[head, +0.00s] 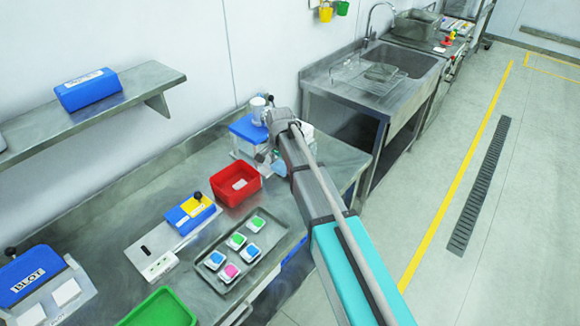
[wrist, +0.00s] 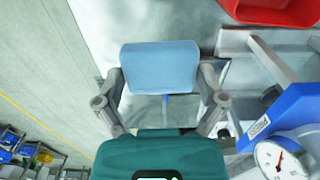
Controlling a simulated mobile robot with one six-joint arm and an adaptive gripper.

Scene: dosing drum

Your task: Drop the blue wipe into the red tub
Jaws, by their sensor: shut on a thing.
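The blue wipe (wrist: 160,66) is light blue and sits between the two fingers of my gripper (wrist: 161,88) in the wrist view. My gripper is shut on it. In the head view a small light blue patch of the wipe (head: 279,168) shows by my gripper (head: 268,157), partly hidden by the arm. The red tub (head: 235,184) stands on the steel bench to the left of my gripper in the head view. A pale item lies inside it. In the wrist view the tub (wrist: 270,14) is at the top right, apart from the wipe.
A blue-topped device (head: 246,128) with a dial gauge (wrist: 272,157) stands close to my gripper. A tray of several coloured pods (head: 262,262) lies in front of the tub. A green tub (head: 160,308), a blue-yellow device (head: 190,212) and a shelf (head: 135,88) are farther left.

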